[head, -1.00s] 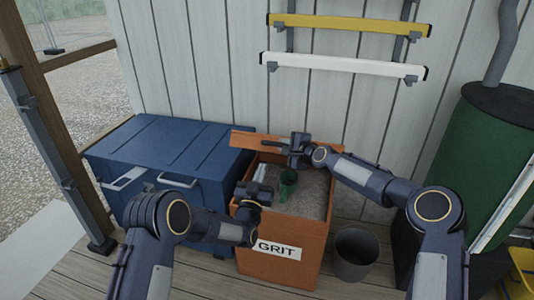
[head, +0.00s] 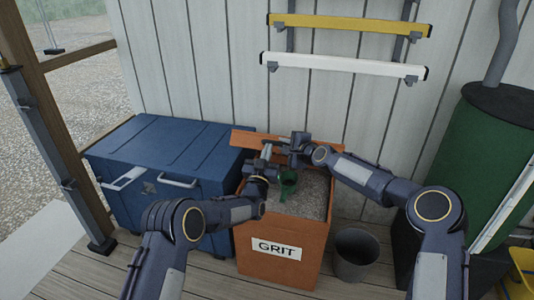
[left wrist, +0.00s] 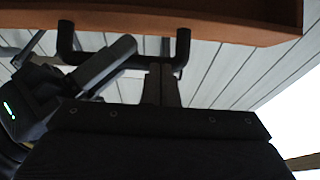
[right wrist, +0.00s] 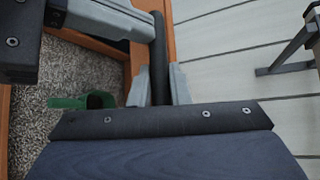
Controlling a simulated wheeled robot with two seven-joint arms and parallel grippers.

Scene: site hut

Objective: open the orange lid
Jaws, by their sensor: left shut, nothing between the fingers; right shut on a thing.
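The orange lid (head: 243,138) stands raised at the back of the orange grit bin (head: 315,243), near the wall; its underside edge shows in the left wrist view (left wrist: 200,18). My right gripper (head: 284,149) is shut on the lid's black handle; the bar (right wrist: 159,60) lies between its grey fingers in the right wrist view. My left gripper (head: 267,151) is shut and empty, just left of the right gripper and above the bin's open top. In the left wrist view its closed fingers (left wrist: 162,84) are close to the handle (left wrist: 125,52); contact is unclear.
A green cup-like thing (head: 288,184) sits on the grit (head: 309,196) inside the bin. A blue chest (head: 165,150) stands at left, a grey bucket (head: 356,255) at right. Yellow and white rails (head: 345,66) hang on the wall. A green stove-like cylinder (head: 485,150) is at far right.

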